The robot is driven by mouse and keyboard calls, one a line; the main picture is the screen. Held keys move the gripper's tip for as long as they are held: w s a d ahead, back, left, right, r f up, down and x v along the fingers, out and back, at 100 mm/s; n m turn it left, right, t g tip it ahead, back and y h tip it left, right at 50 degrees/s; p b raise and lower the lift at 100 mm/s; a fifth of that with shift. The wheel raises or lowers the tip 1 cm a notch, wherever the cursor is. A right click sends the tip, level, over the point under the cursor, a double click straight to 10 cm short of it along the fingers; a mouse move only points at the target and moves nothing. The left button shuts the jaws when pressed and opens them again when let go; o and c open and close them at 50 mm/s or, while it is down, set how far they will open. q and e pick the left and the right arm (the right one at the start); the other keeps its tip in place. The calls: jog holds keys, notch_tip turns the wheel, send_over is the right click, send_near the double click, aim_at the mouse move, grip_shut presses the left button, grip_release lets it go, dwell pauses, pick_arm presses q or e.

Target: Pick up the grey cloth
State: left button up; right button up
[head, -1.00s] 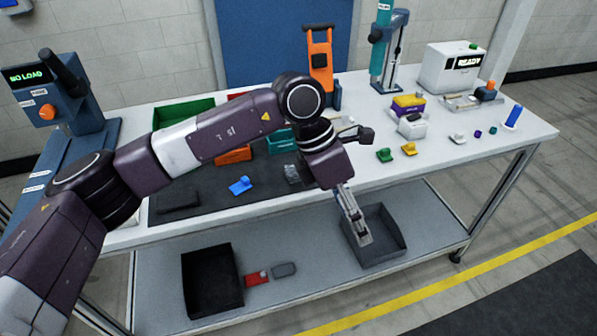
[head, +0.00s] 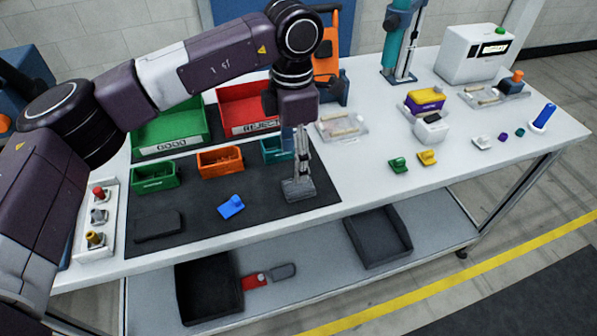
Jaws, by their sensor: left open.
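My left gripper (head: 298,184) points down over the right part of the dark mat (head: 260,208), its jaws open. A small grey crumpled piece, which looks like the grey cloth (head: 290,195), lies on the mat at the fingertips. The fingers cover much of it, and I cannot tell whether they touch it. My right gripper is not in view.
A blue part (head: 231,206) and a dark flat pad (head: 158,226) lie left on the mat. An orange bin (head: 220,162), a teal bin (head: 274,152) and a red reject tray (head: 248,110) stand behind.

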aim_at(295, 185)
pick_arm(q)
jog(key=shift+f, duration=0.45)
jog(key=f+p, duration=0.1)
jog(key=s+f+p, duration=0.1)
jog(key=f, duration=0.1)
jog(key=shift+s+d+f, duration=0.1)
jog(key=shift+f, duration=0.15)
jog(key=shift+w+f+p, duration=0.25)
jog(key=shift+f+p, duration=0.2)
jog(key=shift+f, duration=1.05)
jog(key=c, duration=1.2)
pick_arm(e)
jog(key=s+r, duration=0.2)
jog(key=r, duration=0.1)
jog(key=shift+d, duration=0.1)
